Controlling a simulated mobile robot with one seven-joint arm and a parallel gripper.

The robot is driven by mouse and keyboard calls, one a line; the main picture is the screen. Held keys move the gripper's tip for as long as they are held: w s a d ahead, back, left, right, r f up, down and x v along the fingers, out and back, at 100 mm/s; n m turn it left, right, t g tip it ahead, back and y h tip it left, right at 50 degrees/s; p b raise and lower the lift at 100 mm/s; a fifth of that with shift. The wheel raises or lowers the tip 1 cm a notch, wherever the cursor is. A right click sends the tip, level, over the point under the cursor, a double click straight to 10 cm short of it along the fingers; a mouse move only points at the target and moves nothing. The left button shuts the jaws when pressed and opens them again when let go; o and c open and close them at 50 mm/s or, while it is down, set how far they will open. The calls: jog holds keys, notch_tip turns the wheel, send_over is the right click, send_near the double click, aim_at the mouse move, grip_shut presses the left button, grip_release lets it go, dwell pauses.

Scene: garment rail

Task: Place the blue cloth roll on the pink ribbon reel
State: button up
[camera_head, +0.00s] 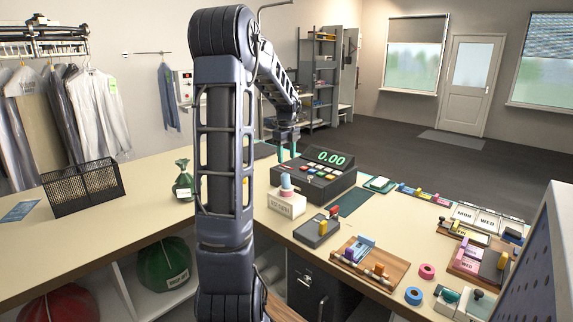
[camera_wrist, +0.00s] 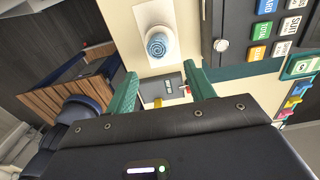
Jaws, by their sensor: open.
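The blue cloth roll (camera_head: 285,181) stands upright on the pink ribbon reel (camera_head: 287,192), which sits on a white labelled block (camera_head: 287,205) on the counter. In the wrist view the spiral end of the blue cloth roll (camera_wrist: 158,44) faces me, and the pale rim of the reel shows around it. My gripper (camera_head: 287,152) is above the roll with its green fingers apart and empty. In the wrist view my gripper (camera_wrist: 160,73) points just short of the roll, not around it.
A cash register (camera_head: 312,178) stands close behind and right of the block. A grey device (camera_head: 318,232) is in front. A pink ring (camera_head: 427,271) and a blue ring (camera_head: 414,296) lie farther right, near wooden trays. A black wire basket (camera_head: 84,188) is at left.

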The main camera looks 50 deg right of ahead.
jog(key=shift+a+r, duration=0.1)
jog(key=shift+r, duration=0.3)
jog(key=w+a+r+n+t, duration=0.1)
jog(key=w+a+r+n, duration=0.1)
jog(key=a+n, duration=0.6)
jog(key=w+a+r+n+t, duration=0.15)
jog(key=a+n, duration=0.25)
jog(key=a, duration=0.8)
jog(key=w+a+r+n, duration=0.25)
jog(key=a+n, duration=0.35)
jog(key=a, duration=0.4)
jog(key=s+a+f+n+t, duration=0.1)
jog(key=s+a+n, duration=0.5)
jog(key=a+n, duration=0.3)
jog(key=s+a+f+n+t, duration=0.1)
jog(key=s+a+n, duration=0.5)
jog(key=a+n, duration=0.3)
jog(key=shift+a+f, duration=0.25)
jog(key=shift+a, duration=1)
